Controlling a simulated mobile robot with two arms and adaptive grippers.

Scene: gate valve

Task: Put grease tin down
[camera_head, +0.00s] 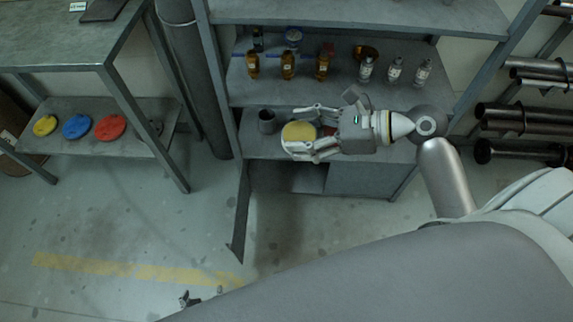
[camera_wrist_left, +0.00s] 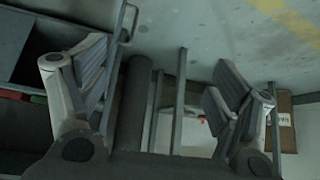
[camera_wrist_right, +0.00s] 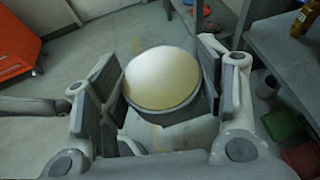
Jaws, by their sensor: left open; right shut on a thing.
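The grease tin (camera_head: 298,131) is round with a pale yellow top. My right gripper (camera_head: 303,132) is shut on it, with a finger on either side. In the right wrist view the tin (camera_wrist_right: 162,78) sits between the fingers, its yellow top facing the camera and its grey side showing below. Floor shows around it there, with the shelf unit to the right. My left gripper (camera_wrist_left: 168,90) is open and empty in the left wrist view. Only its tips (camera_head: 202,297) show at the bottom of the head view.
The grey shelf unit (camera_head: 262,146) holds a dark cup (camera_head: 267,121) on its lower shelf and several bottles above. Green (camera_wrist_right: 283,124) and red items lie there. Yellow, blue and red discs (camera_head: 110,127) lie on the left bench's lower shelf. Pipes are racked at right.

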